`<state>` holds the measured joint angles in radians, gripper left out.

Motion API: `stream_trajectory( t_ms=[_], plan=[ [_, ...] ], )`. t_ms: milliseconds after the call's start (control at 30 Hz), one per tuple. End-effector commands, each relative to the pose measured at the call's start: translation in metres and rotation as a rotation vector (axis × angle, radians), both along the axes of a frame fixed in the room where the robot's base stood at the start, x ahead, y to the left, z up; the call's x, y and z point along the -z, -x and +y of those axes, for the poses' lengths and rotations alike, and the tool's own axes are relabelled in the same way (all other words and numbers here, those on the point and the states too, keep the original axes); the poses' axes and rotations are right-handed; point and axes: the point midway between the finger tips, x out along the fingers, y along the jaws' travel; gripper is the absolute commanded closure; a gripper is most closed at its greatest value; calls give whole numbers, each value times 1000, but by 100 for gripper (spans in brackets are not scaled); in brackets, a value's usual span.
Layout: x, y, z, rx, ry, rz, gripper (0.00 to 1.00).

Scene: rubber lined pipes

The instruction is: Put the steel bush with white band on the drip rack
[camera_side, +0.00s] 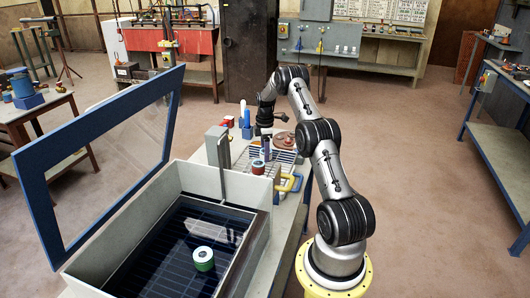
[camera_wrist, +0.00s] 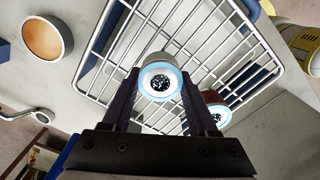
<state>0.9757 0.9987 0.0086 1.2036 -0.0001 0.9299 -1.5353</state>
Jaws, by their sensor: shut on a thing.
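My gripper (camera_wrist: 158,84) is shut on a steel bush (camera_wrist: 153,59), held between its two dark fingers. The bush's near end shows a pale blue ring around a dark speckled bore; a white band cannot be made out. The drip rack (camera_wrist: 237,52) is a wire grid behind and below the bush in the wrist view. In the side view the rack (camera_side: 286,156) lies on the bench, with my gripper (camera_side: 265,146) pointing down at its left part. Whether the bush touches the wires cannot be told.
A dark red bush (camera_wrist: 216,112) is close to the right of the held one; it also shows in the side view (camera_side: 258,167). A green bush (camera_side: 203,259) sits in the open tank (camera_side: 256,240). Blue and red items (camera_side: 247,122) stand behind the rack. A yellow handle (camera_side: 291,183) is in front.

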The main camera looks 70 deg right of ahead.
Motion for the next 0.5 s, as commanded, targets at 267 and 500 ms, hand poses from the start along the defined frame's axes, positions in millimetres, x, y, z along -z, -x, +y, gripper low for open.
stream_trajectory(
  t_ms=[267,500],
  plan=[
    [1,0,0,0,-1,1,11],
    [0,0,0,0,0,0,11]
  ],
)
